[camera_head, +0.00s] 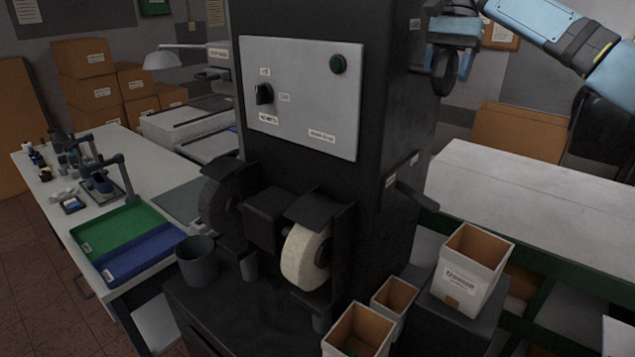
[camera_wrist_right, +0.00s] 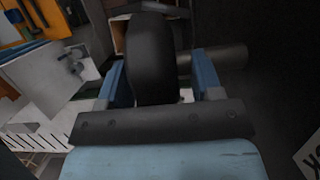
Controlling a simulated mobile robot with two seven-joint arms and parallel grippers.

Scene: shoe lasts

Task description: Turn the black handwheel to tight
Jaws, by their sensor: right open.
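The black handwheel (camera_head: 444,74) is on the right side of the dark machine, high up, partly hidden by my right gripper (camera_head: 456,42). In the right wrist view the handwheel (camera_wrist_right: 150,58) shows nearly edge-on as a thick black rim. My right gripper (camera_wrist_right: 160,80) is open there, with one blue finger on each side of the rim. A gap shows on the right of the rim; the left finger is close to it, and I cannot tell whether it touches. My left gripper is not in view.
A dark lever (camera_head: 412,197) sticks out below the handwheel. A pale bench (camera_head: 530,200) stands at right, with a white box (camera_head: 472,270) in front.

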